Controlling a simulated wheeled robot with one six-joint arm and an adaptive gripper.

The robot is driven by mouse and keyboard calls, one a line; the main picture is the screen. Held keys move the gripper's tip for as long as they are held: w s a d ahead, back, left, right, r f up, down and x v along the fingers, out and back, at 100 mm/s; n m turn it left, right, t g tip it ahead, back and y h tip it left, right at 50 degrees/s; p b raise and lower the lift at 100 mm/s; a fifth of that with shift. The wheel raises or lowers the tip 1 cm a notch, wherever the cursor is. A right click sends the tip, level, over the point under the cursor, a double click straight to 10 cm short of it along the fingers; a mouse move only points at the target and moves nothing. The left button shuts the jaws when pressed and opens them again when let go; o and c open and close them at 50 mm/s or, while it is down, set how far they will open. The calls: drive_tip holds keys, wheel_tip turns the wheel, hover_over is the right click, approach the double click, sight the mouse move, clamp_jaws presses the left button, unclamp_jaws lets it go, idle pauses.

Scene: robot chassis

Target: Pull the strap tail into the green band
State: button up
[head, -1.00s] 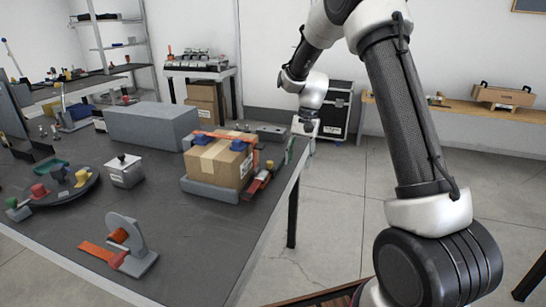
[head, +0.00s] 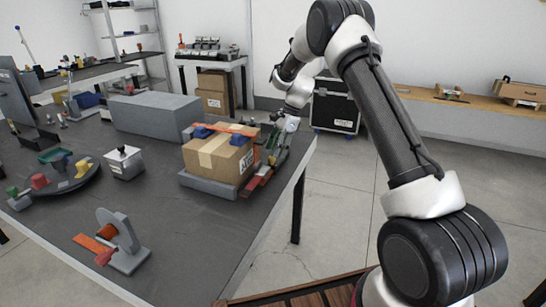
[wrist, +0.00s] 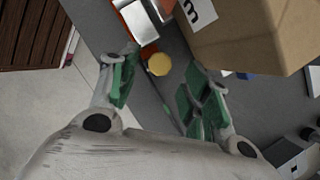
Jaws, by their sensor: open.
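A cardboard box (head: 222,157) sits on a grey base (head: 208,186), with an orange strap (head: 228,130) across its top and blue corner pieces (head: 203,132). A red and dark fixture (head: 258,183) lies along the box's right side. My gripper (head: 279,143) is beside the box's right side, over the table edge. In the wrist view my gripper (wrist: 160,88) is open, with green pads. A tan round knob (wrist: 158,64) and a small red piece (wrist: 149,50) show between and beyond the fingertips. A silver part with orange edges (wrist: 136,20) lies beyond. I cannot make out the strap tail or the green band.
The box wall (wrist: 255,38) is close on the right in the wrist view. A grey block (head: 155,115) stands behind the box. A small metal box (head: 124,162), a round tray (head: 60,185) and a grey stand with an orange strip (head: 122,243) are left. The table's front middle is clear.

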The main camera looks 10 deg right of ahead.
sight(272, 163)
drive_tip(key=shift+x, duration=1.85)
drive_tip(key=shift+c, duration=0.5)
clamp_jaws()
